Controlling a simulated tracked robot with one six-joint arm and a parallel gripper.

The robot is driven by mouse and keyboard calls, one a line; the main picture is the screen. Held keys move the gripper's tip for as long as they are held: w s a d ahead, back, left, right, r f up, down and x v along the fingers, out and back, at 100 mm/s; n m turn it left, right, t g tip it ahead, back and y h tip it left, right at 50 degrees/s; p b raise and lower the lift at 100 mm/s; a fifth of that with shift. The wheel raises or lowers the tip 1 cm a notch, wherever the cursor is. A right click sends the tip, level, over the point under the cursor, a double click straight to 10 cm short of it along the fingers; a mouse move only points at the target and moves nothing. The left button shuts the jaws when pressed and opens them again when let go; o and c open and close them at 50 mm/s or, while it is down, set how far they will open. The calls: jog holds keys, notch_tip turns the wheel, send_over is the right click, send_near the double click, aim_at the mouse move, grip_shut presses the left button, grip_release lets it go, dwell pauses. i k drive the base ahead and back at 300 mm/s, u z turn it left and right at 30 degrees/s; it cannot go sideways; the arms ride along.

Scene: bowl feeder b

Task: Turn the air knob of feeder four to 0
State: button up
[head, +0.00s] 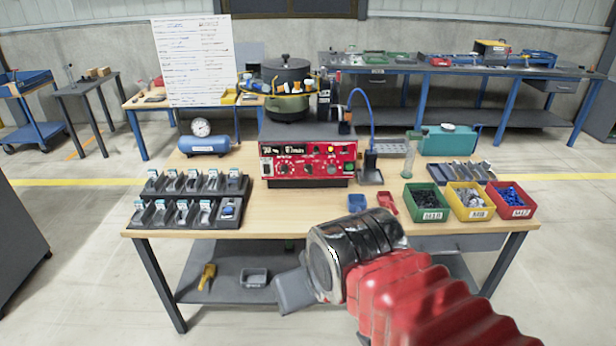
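The feeder's control box (307,137) stands at the back middle of the wooden table, with a red front panel (345,166). The panel carries a dark display, several dark knobs and small coloured buttons. One dark knob (284,169) is at the left and another (308,170) near the middle. Their labels and pointer positions are too small to read, so I cannot tell which one is the air knob. My gripper (292,291) is low in front of the table, well away from the panel. It shows as one grey block, and its finger opening is not visible.
A dark rack (190,215) with several small holders is at the left. Green (427,216), yellow and red bins stand at the right. Small blue (357,203) and red (388,203) scoops lie before the panel. A blue air tank (204,145) is behind left. Bare tabletop lies before the box.

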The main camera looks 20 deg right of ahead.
aim_at(331, 168)
jog(key=u, duration=1.4)
jog(key=k, duration=0.65)
jog(key=z, duration=0.95)
jog(key=i, duration=1)
jog(key=z, duration=0.05)
